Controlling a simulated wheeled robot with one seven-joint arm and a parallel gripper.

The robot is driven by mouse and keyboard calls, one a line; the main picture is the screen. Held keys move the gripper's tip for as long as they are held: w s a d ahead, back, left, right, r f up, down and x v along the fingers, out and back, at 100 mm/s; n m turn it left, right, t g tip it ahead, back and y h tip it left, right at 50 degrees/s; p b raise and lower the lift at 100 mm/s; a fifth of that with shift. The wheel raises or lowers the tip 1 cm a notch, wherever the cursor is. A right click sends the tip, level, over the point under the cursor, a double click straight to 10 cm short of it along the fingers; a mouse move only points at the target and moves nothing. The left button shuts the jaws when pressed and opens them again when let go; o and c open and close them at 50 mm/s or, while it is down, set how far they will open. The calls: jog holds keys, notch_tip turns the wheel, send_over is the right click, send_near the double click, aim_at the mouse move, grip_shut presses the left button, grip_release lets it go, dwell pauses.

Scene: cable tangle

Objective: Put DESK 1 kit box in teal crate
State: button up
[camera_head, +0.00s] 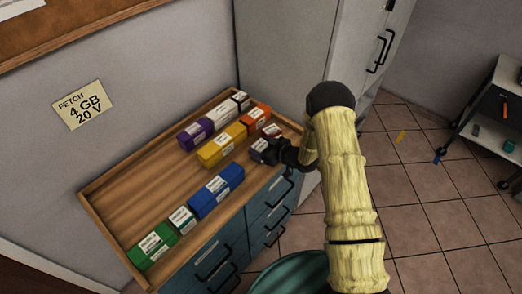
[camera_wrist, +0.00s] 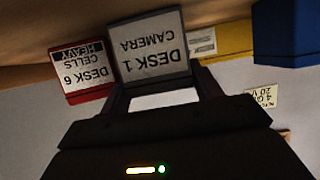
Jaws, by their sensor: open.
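The DESK 1 kit box is dark grey with a white label reading DESK 1 CAMERA (camera_wrist: 135,68). It shows large and upside down in the wrist view. In the head view the dark box (camera_head: 262,147) sits near the front right edge of the wooden-topped cabinet. My gripper (camera_wrist: 157,80) is open, its two fingers reaching toward either side of the box; I cannot tell whether they touch it. In the head view my gripper (camera_head: 284,153) is at the box, partly merging with it. A teal rounded shape (camera_head: 290,277) shows at the bottom, partly behind my arm; I cannot tell whether it is the crate.
A red DESK 6 CELLS box marked HEAVY (camera_wrist: 84,75) is close beside it. A yellow box (camera_head: 222,146), blue box (camera_head: 216,191) and other labelled boxes share the wooden top (camera_head: 150,205). A tall grey cabinet (camera_head: 285,50) stands behind. A cart (camera_head: 500,110) is at right.

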aim_at(262, 146)
jog(key=c, duration=0.8)
jog(key=shift+o, duration=0.2)
notch_tip(262, 146, up, 10)
jog(key=shift+b, duration=1.2)
